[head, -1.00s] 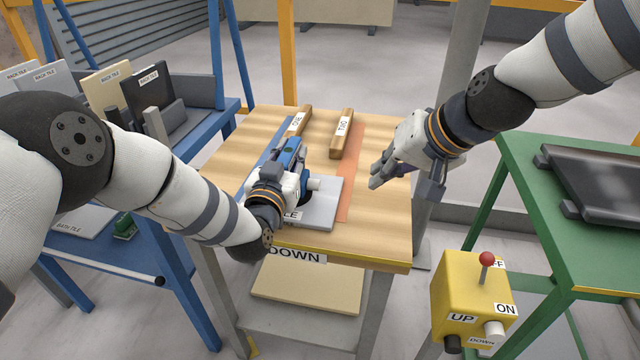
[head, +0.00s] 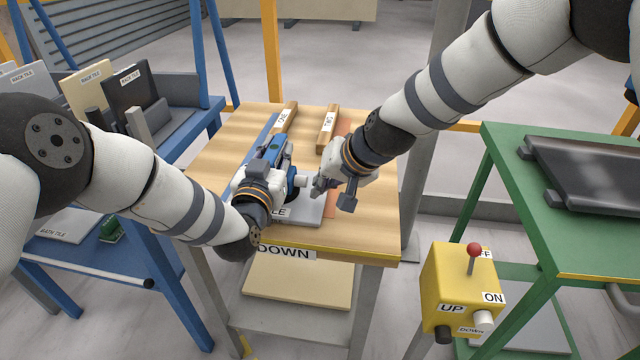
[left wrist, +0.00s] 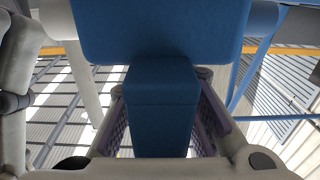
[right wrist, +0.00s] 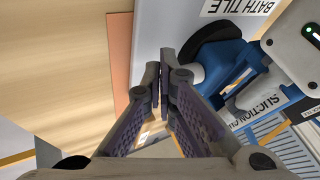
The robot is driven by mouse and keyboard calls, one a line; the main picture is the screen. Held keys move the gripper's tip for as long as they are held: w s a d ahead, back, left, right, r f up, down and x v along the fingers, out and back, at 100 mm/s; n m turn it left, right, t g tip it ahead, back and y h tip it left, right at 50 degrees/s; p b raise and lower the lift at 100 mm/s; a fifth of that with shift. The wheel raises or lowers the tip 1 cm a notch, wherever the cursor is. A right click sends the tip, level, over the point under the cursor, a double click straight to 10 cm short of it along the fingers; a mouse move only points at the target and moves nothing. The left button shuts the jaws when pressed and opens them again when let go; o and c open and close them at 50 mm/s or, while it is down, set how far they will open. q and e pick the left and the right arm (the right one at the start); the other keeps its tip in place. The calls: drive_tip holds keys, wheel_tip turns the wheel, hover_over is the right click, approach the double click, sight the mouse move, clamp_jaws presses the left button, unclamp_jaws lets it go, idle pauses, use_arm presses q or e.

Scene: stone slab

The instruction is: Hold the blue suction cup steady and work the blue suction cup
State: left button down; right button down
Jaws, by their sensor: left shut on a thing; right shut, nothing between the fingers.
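The blue suction cup (head: 272,149) sits on the grey bath tile (head: 306,214) on the wooden table. My left gripper (head: 266,175) is shut on its blue handle, which fills the space between the fingers in the left wrist view (left wrist: 160,110). My right gripper (head: 318,188) is shut and empty, just right of the cup's white knob (head: 301,181). In the right wrist view, its closed fingertips (right wrist: 160,85) are beside the white knob (right wrist: 195,73) and black rubber pad (right wrist: 207,50). I cannot tell whether they touch. The left gripper hides part of the cup.
Wooden bars marked ONE (head: 286,115) and TWO (head: 328,127) lie at the table's back. A yellow control box (head: 459,285) with a red-topped lever stands right. A green table (head: 600,240) is at the right, a blue tile rack (head: 180,128) at the left.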

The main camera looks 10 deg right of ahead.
drive_tip(key=shift+a, duration=0.15)
drive_tip(key=shift+a, duration=0.1)
drive_tip(key=shift+w+a, duration=0.35)
drive_tip(key=shift+a, duration=0.55)
drive_tip(key=shift+d, duration=0.1)
drive_tip(key=d, duration=0.2)
drive_tip(key=s+d, duration=0.1)
drive_tip(key=d, duration=0.1)
drive_tip(key=shift+s, duration=0.15)
drive_tip(key=v, duration=1)
drive_tip(key=shift+a, duration=0.1)
